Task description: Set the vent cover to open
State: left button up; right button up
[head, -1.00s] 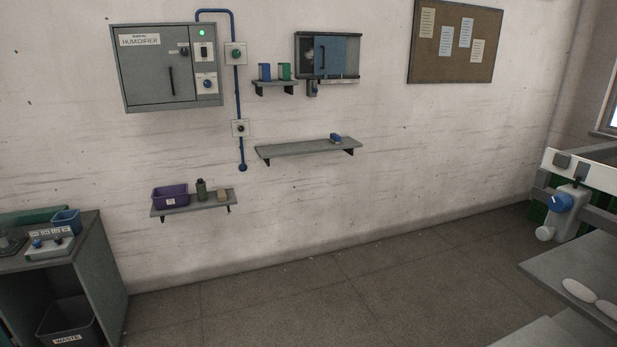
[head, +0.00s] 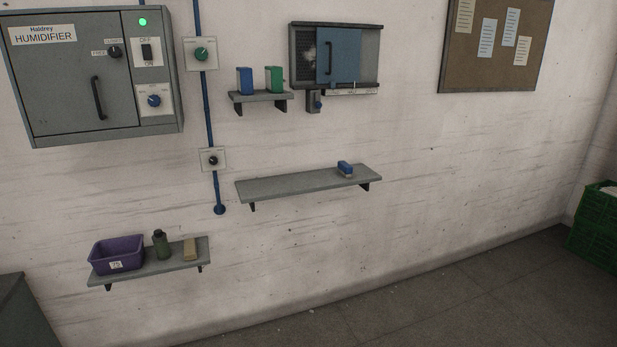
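The vent (head: 303,70) is a dark framed box on the wall, up and right of centre in the head view. Its blue sliding cover (head: 338,57) stands near the middle of the frame, with dark mesh and a pale patch showing to its left and a plain grey panel to its right. A small label strip (head: 351,92) runs below it; its words are too small to read. A small grey fitting with a blue part (head: 315,102) hangs under the frame's left side. Neither of my grippers is in view.
A small shelf (head: 260,96) with a blue and a green container sits left of the vent. A longer shelf (head: 300,186) with a blue-topped item is below. The humidifier cabinet (head: 90,75) is at left. Green crates (head: 598,225) stand at right. The floor before the wall is clear.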

aim_at(338, 49)
jog(key=i, duration=0.35)
jog(key=z, duration=0.85)
jog(key=i, duration=2.9)
jog(key=u, duration=0.2)
